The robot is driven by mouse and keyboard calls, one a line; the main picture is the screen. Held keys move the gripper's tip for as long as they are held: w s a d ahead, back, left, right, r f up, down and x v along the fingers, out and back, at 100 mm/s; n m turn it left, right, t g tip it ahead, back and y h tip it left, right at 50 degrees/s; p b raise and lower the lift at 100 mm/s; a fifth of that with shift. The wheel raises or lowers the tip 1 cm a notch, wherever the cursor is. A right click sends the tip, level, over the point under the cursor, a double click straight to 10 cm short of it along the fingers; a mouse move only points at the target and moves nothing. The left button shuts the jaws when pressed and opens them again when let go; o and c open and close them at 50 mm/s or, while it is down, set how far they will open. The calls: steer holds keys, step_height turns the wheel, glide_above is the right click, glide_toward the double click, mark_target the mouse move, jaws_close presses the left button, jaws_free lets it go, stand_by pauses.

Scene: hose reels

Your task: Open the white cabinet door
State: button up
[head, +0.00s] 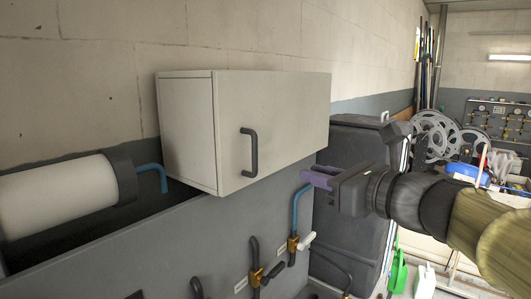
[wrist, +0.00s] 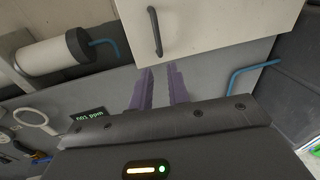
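The white cabinet (head: 185,130) is a box on the wall above a grey panel, and its door (head: 285,115) is shut. A dark vertical handle (head: 249,152) stands on the left part of the door. The handle also shows at the top of the wrist view (wrist: 155,31), beyond my fingertips. My gripper (head: 316,177) is to the right of the handle and a little lower in the head view, apart from it. In the wrist view my purple fingers (wrist: 160,80) are spread with an empty gap between them.
A white cylinder with a dark cap (head: 70,190) lies left of the cabinet. Blue and dark pipes with brass valves (head: 292,243) run along the grey panel (head: 150,260) below. A dark case (head: 350,150) stands to the right. Reels (head: 436,130) are farther back.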

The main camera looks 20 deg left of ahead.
steer(key=shift+s+a+r+m+y, duration=0.1)
steer(key=shift+r+m+y, duration=0.05)
steer(key=shift+r, duration=0.35)
steer(key=shift+s+r+m+y, duration=0.1)
steer(key=shift+r+m+y, duration=0.05)
steer(key=shift+r, duration=0.35)
steer(key=p, duration=0.5)
glide_above(255, 173)
steer(key=shift+w+a+p, duration=0.15)
steer(key=shift+w+p, duration=0.2)
jaws_close()
